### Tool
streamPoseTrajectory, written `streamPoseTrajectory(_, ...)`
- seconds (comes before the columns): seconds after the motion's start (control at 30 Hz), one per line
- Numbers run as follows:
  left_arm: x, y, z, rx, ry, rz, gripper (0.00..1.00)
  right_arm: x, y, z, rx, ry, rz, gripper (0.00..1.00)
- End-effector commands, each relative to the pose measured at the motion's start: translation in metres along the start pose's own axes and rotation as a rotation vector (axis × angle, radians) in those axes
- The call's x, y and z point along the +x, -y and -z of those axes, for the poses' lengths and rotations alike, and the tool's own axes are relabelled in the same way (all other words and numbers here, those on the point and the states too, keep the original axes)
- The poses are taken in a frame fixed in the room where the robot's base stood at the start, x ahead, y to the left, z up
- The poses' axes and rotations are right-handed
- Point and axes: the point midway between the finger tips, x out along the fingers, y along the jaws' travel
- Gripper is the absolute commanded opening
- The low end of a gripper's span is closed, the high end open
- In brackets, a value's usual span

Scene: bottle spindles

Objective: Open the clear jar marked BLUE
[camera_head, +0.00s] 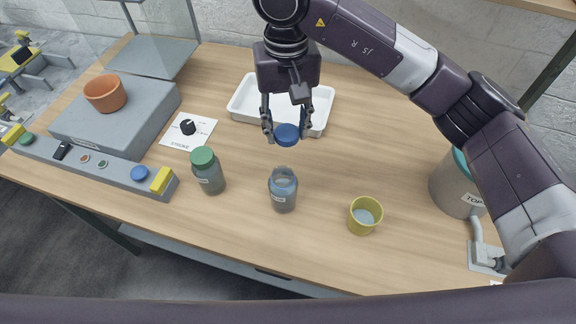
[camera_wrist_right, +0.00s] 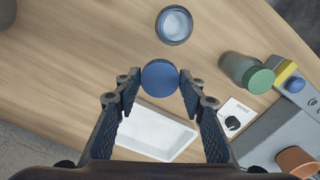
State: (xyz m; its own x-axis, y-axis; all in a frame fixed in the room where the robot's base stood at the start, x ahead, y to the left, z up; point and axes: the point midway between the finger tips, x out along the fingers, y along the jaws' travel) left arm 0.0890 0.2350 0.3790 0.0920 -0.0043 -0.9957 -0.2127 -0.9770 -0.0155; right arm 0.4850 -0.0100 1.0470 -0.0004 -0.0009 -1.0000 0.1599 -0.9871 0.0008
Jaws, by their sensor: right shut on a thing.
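The clear jar (camera_head: 283,190) stands upright on the table with its mouth open and a small label on its front. Its open mouth also shows in the right wrist view (camera_wrist_right: 174,25). My right gripper (camera_head: 287,132) is shut on a blue lid (camera_head: 287,137) and holds it above the table, apart from the jar and behind it. In the right wrist view the blue lid (camera_wrist_right: 160,78) sits between the fingertips. My left gripper is in neither view.
A jar with a green lid (camera_head: 207,171) stands left of the open jar. A yellow cup (camera_head: 365,216) stands to its right. A white tray (camera_head: 240,105) lies behind the lid. A grey panel with buttons (camera_head: 112,174), a knob card (camera_head: 189,130) and a terracotta pot (camera_head: 105,94) are at left.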

Motion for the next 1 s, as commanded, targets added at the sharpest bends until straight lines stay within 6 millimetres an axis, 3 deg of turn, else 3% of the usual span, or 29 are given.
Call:
streamPoseTrajectory(0.2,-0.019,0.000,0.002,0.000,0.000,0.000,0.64,0.058,0.000,-0.002,0.001,0.007,0.000,0.08)
streamPoseTrajectory(0.4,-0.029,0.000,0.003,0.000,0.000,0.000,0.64,0.100,0.000,-0.001,0.000,0.004,0.000,0.08)
streamPoseTrajectory(0.67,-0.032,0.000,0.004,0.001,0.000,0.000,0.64,0.122,0.000,-0.001,0.000,0.002,0.001,0.08)
streamPoseTrajectory(0.87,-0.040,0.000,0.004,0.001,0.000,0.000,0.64,0.149,0.000,-0.001,0.001,0.004,0.000,0.08)
streamPoseTrajectory(1.0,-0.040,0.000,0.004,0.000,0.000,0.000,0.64,0.153,0.000,0.000,-0.001,-0.002,0.000,0.08)
